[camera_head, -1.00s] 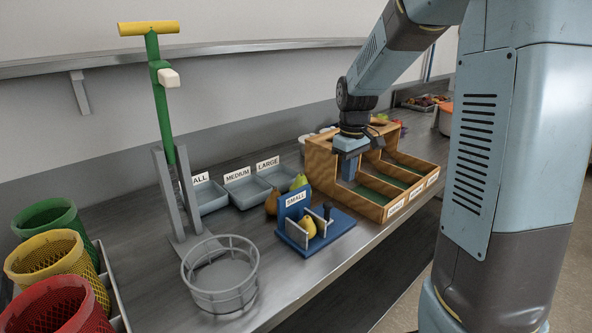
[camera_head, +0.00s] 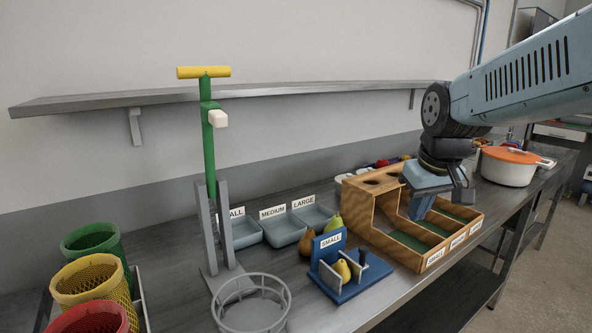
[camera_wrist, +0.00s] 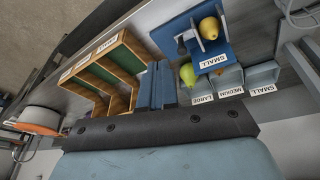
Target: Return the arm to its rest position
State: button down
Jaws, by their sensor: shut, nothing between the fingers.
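My gripper (camera_head: 421,206) points down over the wooden sorting box (camera_head: 383,212), which has several green-lined compartments with labels on its front. In the wrist view, my gripper's fingers (camera_wrist: 157,84) are together with nothing between them, and the wooden box (camera_wrist: 122,45) lies to their left. From these views I cannot tell how far the fingertips are above the box floor. My arm reaches in from the right of the head view.
A blue stand (camera_head: 340,282) labelled SMALL holds a yellow fruit (camera_head: 343,270) beside the box. Grey trays (camera_head: 285,230), a wire basket (camera_head: 252,307) and a green press (camera_head: 208,150) stand left. A white pot (camera_head: 510,168) with an orange lid stands right.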

jog(key=s+r+m+t, duration=0.1)
jog(key=s+m+t, duration=0.1)
jog(key=s, duration=0.7)
jog(key=shift+s, duration=0.15)
jog(key=c, duration=1.8)
grip_release()
jog(key=shift+r, duration=0.1)
jog(key=shift+c, duration=0.2)
